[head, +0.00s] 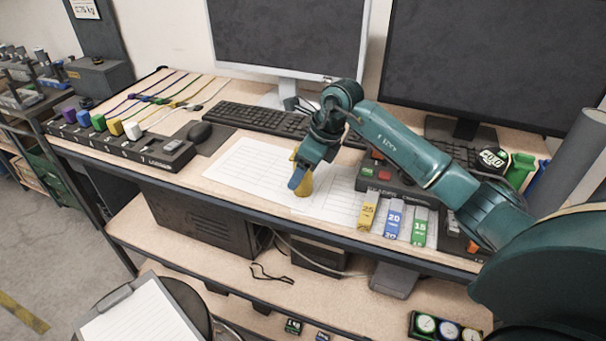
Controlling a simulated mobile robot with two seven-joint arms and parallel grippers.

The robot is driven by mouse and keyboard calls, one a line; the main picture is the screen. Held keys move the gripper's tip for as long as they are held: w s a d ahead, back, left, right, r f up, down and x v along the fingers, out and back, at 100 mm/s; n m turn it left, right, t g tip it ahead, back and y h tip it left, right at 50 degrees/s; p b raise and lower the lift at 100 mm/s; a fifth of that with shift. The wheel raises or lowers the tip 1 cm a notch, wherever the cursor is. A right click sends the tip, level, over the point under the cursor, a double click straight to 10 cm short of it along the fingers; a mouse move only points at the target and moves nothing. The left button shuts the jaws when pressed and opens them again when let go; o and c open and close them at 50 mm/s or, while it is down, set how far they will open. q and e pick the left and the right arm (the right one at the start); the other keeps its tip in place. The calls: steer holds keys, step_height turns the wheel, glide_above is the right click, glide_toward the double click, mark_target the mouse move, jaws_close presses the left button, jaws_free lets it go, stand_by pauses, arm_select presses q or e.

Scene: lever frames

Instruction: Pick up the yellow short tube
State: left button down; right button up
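The yellow short tube (306,187) stands on the white paper sheets on the desk, near the middle of the view. My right gripper (301,176) points down at it, with a blue fingertip in front of the tube's left side. The gripper and its finger hide part of the tube. Only one finger shows clearly, so I cannot tell whether the gripper is open around the tube or shut on it. My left gripper is not in view.
White paper sheets (245,168) lie around the tube. A black rack (125,145) with several coloured pieces stands at the left, beside a mouse (199,132). A keyboard (262,120) lies behind. Yellow, blue and green labelled blocks (393,218) sit to the right near the desk's front edge.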

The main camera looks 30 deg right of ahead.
steer(key=c, duration=1.2)
steer(key=shift+r, duration=0.1)
